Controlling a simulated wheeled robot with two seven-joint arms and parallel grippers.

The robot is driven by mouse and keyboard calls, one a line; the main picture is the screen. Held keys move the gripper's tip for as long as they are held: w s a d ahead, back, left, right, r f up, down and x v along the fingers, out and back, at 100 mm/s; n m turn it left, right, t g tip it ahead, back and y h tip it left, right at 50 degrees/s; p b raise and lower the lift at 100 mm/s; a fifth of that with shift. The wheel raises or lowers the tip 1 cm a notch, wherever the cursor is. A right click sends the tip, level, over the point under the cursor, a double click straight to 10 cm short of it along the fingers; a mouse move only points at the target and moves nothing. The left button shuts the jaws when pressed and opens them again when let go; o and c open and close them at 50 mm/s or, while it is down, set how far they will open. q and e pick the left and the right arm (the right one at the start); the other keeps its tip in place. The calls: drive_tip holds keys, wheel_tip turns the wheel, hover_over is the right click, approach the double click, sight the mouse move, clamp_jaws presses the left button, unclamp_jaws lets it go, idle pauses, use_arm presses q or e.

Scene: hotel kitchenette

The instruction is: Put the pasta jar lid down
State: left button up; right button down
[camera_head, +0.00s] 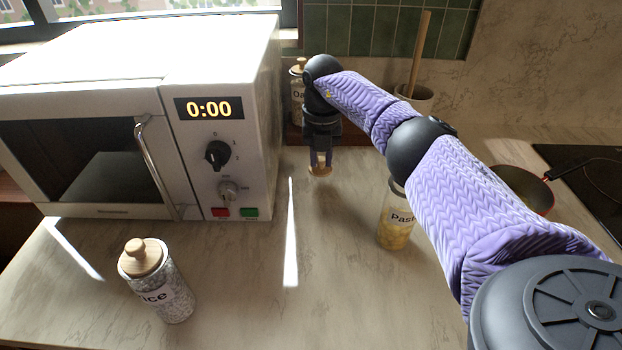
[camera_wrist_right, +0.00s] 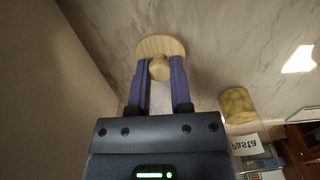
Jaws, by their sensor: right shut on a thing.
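My right gripper (camera_head: 320,163) is shut on the wooden pasta jar lid (camera_head: 319,171), near the right side of the microwave. In the right wrist view the gripper (camera_wrist_right: 162,72) holds the round lid (camera_wrist_right: 161,45) by its knob. I cannot tell whether the lid touches the counter. The pasta jar (camera_head: 393,232) stands on the counter to the right, partly hidden by my right arm; its label and yellow pasta show. It also shows in the right wrist view (camera_wrist_right: 238,106). My left gripper is not in view.
A white microwave (camera_head: 225,100) fills the left. A rice jar (camera_head: 160,290) with a wooden lid stands at the front left. Another jar (camera_head: 297,95) stands behind my gripper. A pan (camera_head: 520,187) and a dark hob (camera_head: 590,180) are at the right. The counter (camera_head: 325,270) is clear in front.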

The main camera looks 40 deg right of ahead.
sight(321, 166)
wheel_tip(321, 166, down, 4)
drive_tip(key=shift+f+b, duration=0.1)
drive_tip(key=shift+b, duration=0.45)
drive_tip(key=c, duration=0.5)
unclamp_jaws()
drive_tip(key=shift+c, duration=0.2)
wheel_tip(321, 166, up, 12)
drive_tip(key=p, duration=0.3)
drive_tip(key=shift+r, duration=0.2)
